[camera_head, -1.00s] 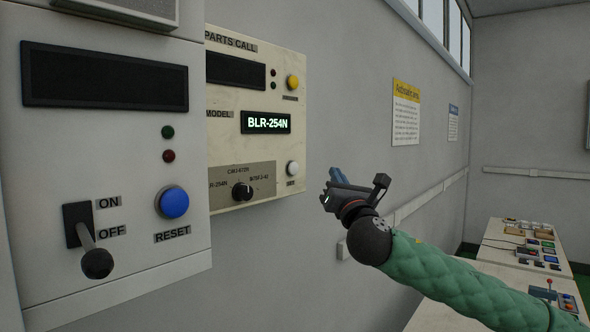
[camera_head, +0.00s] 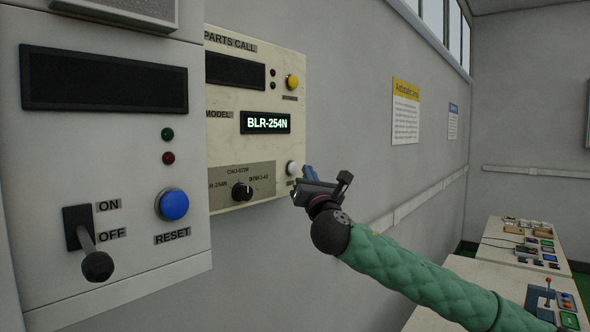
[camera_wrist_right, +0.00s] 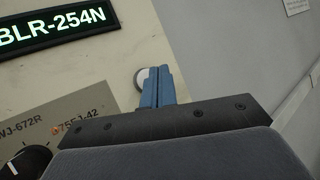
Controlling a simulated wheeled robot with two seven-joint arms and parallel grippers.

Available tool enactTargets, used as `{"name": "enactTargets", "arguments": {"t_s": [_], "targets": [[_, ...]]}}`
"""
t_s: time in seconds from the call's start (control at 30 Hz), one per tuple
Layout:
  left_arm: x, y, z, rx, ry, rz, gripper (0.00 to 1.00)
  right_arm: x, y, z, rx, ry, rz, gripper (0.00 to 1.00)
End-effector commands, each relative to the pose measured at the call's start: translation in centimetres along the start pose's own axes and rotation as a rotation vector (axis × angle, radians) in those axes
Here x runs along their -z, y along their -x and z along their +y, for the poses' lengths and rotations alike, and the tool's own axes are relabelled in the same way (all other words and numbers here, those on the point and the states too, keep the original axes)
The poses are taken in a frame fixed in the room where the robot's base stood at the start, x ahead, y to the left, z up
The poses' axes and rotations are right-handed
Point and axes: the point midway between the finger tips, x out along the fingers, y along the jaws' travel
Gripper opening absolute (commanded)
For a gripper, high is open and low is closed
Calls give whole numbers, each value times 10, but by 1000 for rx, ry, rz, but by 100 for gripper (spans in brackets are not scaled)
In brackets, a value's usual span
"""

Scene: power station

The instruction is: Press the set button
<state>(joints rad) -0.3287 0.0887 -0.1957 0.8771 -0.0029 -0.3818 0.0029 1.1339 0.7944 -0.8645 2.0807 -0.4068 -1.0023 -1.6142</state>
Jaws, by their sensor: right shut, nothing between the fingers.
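The set button is a small round white button (camera_head: 292,168) at the lower right of the cream panel (camera_head: 225,150); the label under it is mostly hidden by my gripper. My right gripper (camera_head: 308,173) is shut and empty, its blue fingertips just right of the white button in the head view. In the right wrist view the blue fingers (camera_wrist_right: 157,87) stand in front of the button (camera_wrist_right: 140,78) and cover part of it. I cannot tell whether they touch it. My left gripper is not in view.
A lit display (camera_head: 266,122) reads BLR-254N, with a black selector knob (camera_head: 242,191) below it. A yellow button (camera_head: 292,82) is above. At left, a grey panel has a blue reset button (camera_head: 172,204) and a lever switch (camera_head: 90,245). Tables (camera_head: 480,285) stand at right.

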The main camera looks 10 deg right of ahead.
Motion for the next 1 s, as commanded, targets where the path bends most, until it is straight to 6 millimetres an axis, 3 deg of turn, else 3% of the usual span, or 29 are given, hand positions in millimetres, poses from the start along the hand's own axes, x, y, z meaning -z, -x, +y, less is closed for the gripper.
{"name": "enactTargets", "arguments": {"t_s": [0.23,0.73,1.0], "targets": [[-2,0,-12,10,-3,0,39,5,-6,5,0,0,0,0],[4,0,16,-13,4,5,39,5,-6,4,0,0,0,0],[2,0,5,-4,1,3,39,5,-6,4,0,0,0,0]]}}
